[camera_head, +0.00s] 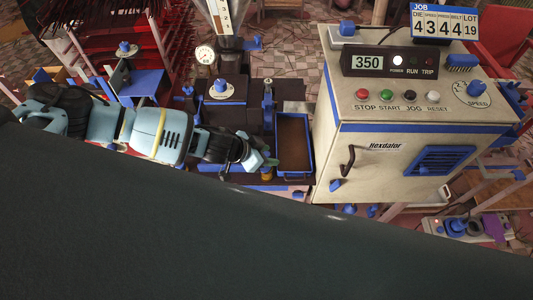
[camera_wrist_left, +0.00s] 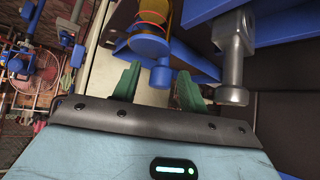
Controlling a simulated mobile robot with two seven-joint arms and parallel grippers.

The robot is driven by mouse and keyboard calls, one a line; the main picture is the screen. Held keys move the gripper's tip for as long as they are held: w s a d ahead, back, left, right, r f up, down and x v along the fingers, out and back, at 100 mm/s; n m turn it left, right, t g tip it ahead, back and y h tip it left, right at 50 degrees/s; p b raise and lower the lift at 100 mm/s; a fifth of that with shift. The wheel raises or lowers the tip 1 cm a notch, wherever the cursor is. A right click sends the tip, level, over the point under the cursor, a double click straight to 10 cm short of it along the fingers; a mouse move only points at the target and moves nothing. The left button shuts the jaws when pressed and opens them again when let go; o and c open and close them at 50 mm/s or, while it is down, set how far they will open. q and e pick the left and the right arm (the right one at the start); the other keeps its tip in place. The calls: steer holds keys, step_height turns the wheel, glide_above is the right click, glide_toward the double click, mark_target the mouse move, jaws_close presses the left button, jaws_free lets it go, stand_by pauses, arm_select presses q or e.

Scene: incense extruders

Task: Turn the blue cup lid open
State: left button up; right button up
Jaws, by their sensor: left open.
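My left gripper (camera_head: 266,161) reaches in from the left in the head view, low beside the front left of the big machine box. In the left wrist view its two green fingers (camera_wrist_left: 157,84) are apart, with nothing clamped between them. A blue rounded part with a blue stub (camera_wrist_left: 160,76) lies beyond and between the fingertips. In the head view a small brassy piece (camera_head: 267,173) shows just under the gripper. Contact with the fingers is not clear. My right gripper is not in view.
A blue-rimmed brown tray (camera_head: 309,148) and the pale control box (camera_head: 355,155) stand right of the gripper. A large dark surface hides the lower head view.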

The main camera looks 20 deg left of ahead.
arm_select(q)
steer(key=shift+c, duration=0.3)
jaws_close()
steer(key=shift+m, duration=0.3)
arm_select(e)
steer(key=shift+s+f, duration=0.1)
arm_select(q)
steer(key=m+g+h+b, duration=0.1)
steer(key=m+g, duration=0.1)
steer(key=m, duration=0.1)
steer(key=shift+w+h, duration=0.1)
steer(key=shift+h, duration=0.3)
steer(key=shift+m+g+h+b, duration=0.45)
steer(key=shift+m+g, duration=0.95)
steer(key=shift+m, duration=0.4)
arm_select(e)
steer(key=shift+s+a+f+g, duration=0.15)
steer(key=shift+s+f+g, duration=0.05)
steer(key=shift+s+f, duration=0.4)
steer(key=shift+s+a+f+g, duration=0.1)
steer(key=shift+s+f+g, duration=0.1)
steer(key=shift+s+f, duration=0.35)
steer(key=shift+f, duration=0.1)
arm_select(q)
steer(key=shift+o, duration=0.3)
jaws_free()
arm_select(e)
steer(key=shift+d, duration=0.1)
